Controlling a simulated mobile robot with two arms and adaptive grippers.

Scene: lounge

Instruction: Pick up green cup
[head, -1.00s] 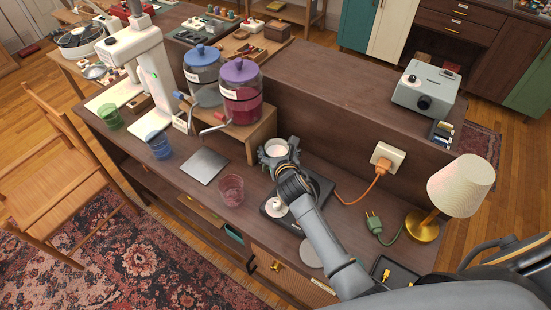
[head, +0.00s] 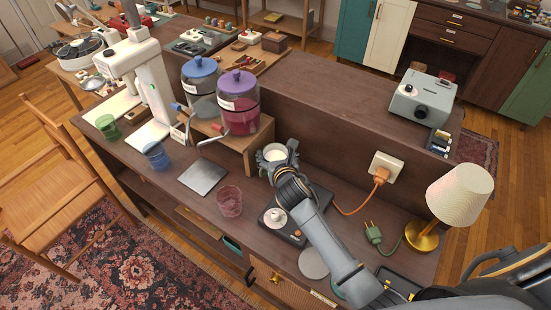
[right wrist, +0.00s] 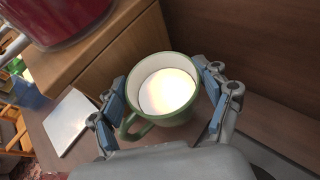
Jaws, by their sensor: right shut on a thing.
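A green mug (right wrist: 161,96) with a white inside sits between the fingers of my right gripper (right wrist: 163,104), which is shut on it. Its handle points to the lower left in the right wrist view. In the head view the mug (head: 273,155) shows mostly as its pale rim and inside, beside the jar stand; my right gripper (head: 273,162) hides the rest. The mug looks upright. I cannot tell clearly whether it touches the desk. A see-through green glass (head: 108,128) stands at the left end of the desk. My left gripper is not in view.
The wooden stand (head: 262,142) with two jars is close to the mug. A red glass (head: 230,201), a grey plate (head: 203,177) and a dark device (head: 297,235) stand nearby. A raised ledge runs behind. A lamp (head: 459,195) and a socket box (head: 385,163) are at right.

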